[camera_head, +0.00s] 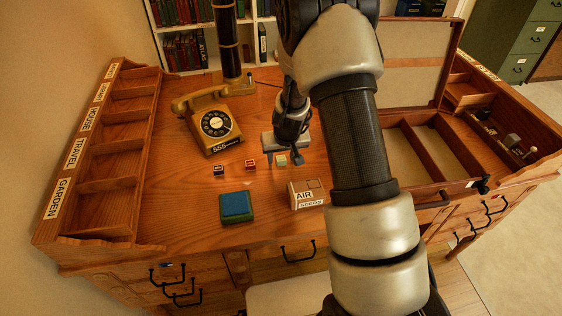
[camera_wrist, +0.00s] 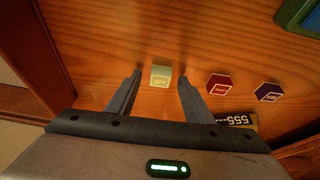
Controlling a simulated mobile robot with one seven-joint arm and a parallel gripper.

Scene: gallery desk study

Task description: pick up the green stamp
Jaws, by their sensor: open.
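The green stamp (camera_head: 282,160) is a small pale-green block standing on the wooden desk, at the right end of a row of small stamps. My gripper (camera_head: 284,155) is open and points down at it. In the wrist view the green stamp (camera_wrist: 160,76) shows its lettered pale face and sits between the two spread fingertips (camera_wrist: 160,82), with a gap on each side. The fingers hold nothing. I cannot tell exactly how high the fingertips are above the desk.
A red stamp (camera_head: 251,164) and a dark blue stamp (camera_head: 219,169) stand left of the green one. A yellow telephone (camera_head: 210,125) is behind them. A blue-green ink pad (camera_head: 236,206) and an AIR box (camera_head: 306,194) are in front. An open case (camera_head: 447,150) lies right.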

